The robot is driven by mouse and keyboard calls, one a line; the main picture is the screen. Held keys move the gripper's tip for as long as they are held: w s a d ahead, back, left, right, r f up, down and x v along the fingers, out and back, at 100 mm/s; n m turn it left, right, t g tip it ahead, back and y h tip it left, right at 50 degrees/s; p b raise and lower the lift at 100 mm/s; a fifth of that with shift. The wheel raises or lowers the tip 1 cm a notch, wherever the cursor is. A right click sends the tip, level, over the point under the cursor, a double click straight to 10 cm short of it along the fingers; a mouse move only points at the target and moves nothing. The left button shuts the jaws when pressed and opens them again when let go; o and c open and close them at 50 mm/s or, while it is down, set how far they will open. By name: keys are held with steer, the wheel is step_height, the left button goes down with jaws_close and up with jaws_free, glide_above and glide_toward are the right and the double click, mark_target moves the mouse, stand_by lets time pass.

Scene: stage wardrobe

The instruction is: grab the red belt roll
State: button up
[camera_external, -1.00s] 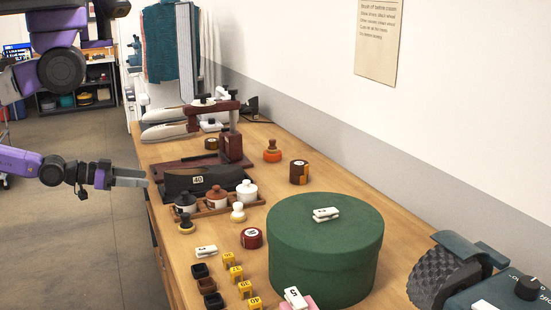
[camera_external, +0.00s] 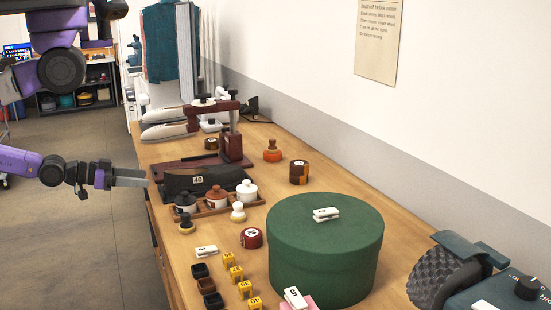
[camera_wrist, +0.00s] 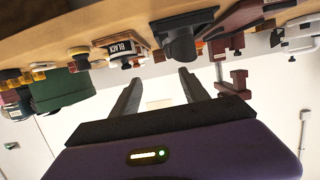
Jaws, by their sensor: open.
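The red belt roll (camera_external: 251,238) stands on the wooden table, left of the big green round box, with a pale label on its top. My gripper (camera_external: 146,181) is off the left edge of the table, about level with the tabletop, apart from the roll and well to its upper left. In the wrist view my gripper (camera_wrist: 157,80) has its two fingers spread, with nothing between them. That view is upside down, and I cannot clearly pick out the roll among the small things there.
The green box (camera_external: 325,250) fills the near right of the table. A wooden rack (camera_external: 215,211) with several lidded pots stands between my gripper and the roll. Yellow number markers (camera_external: 236,273) and small black trays (camera_external: 206,285) lie in front. A brown-orange roll (camera_external: 299,172) stands further back.

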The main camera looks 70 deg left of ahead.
steer(key=o, duration=0.5)
steer(key=shift+c, duration=0.2)
